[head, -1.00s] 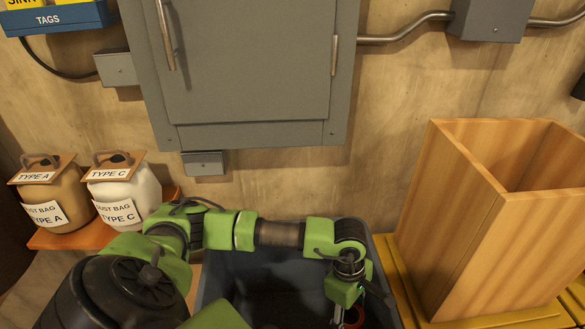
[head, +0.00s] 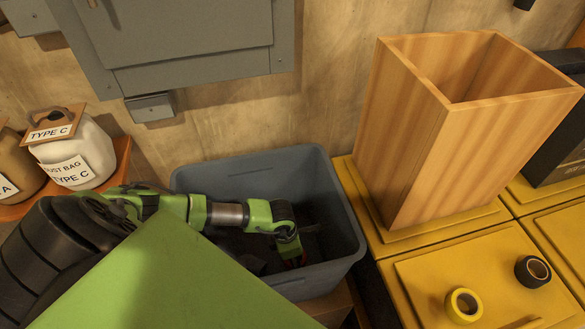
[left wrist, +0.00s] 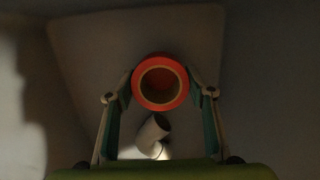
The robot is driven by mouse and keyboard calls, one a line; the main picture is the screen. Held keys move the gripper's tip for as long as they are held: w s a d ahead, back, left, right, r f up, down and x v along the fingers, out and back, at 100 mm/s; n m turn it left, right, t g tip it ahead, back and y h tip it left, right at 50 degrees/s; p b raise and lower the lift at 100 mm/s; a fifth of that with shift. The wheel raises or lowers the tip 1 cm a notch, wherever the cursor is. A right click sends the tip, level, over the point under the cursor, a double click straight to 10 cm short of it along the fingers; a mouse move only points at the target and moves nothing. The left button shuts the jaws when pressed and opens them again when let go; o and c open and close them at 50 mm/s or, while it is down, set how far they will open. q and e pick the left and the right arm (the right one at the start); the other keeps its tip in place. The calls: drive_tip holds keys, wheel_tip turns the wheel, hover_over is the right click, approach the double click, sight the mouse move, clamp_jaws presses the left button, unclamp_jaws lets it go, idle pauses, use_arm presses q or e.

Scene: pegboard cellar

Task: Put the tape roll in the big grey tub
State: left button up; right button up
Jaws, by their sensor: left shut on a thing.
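The big grey tub (head: 300,170) stands open below the wall cabinet in the head view. My left gripper (head: 294,264) reaches down inside the tub, below its rim. It is shut on a red-orange tape roll (left wrist: 135,81), which shows between the two fingertips in the left wrist view, its hole facing the camera. Whether the roll touches the tub floor I cannot tell. My right gripper is not in view.
A white tubular thing (left wrist: 153,131) shows beyond the roll in the wrist view. A tall open wooden box (head: 410,140) stands right of the tub on yellow cases. A yellow roll (head: 452,304) and a black roll (head: 522,274) lie there. A white jar (head: 80,155) stands left.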

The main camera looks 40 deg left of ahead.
use_arm(q)
drive_tip(key=shift+f, duration=1.9)
drive_tip(key=shift+f, duration=0.15)
drive_tip(key=o, duration=1.2)
drive_tip(key=shift+c, duration=0.2)
wheel_tip(320, 180, up, 12)
drive_tip(key=s+a, duration=0.1)
drive_tip(key=shift+s, duration=0.2)
drive_tip(key=shift+a, duration=0.1)
